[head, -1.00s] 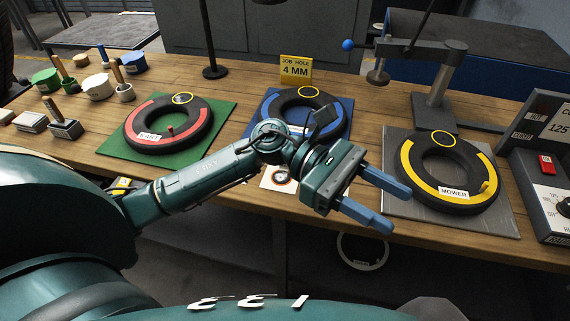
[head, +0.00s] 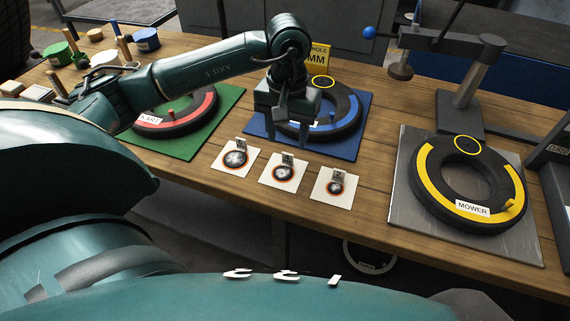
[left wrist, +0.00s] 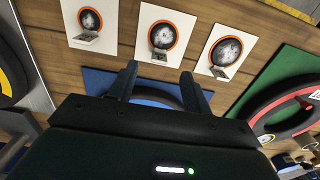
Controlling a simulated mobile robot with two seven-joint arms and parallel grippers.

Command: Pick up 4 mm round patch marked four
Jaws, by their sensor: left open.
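Three round dark patches with orange rims lie on white cards near the front of the bench: a left one (head: 235,159), a middle one (head: 283,173) and a smaller right one (head: 336,187). Each card has a small grey tag whose marking is too small to read. In the left wrist view they run in reverse order: small (left wrist: 89,20), middle (left wrist: 162,36) and third (left wrist: 226,51). My left gripper (head: 283,125) points down, open and empty, behind the cards and over the blue mat's tyre. Its two fingers (left wrist: 160,85) are apart, touching no patch. My right gripper is not in view.
Tyres lie on a green mat (head: 228,108), a blue mat (head: 345,147) and a grey plate (head: 402,205). A yellow job-hole sign (head: 319,52) is partly hidden behind my arm. A clamp stand (head: 460,100) is at the right. Pots and blocks stand at the far left.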

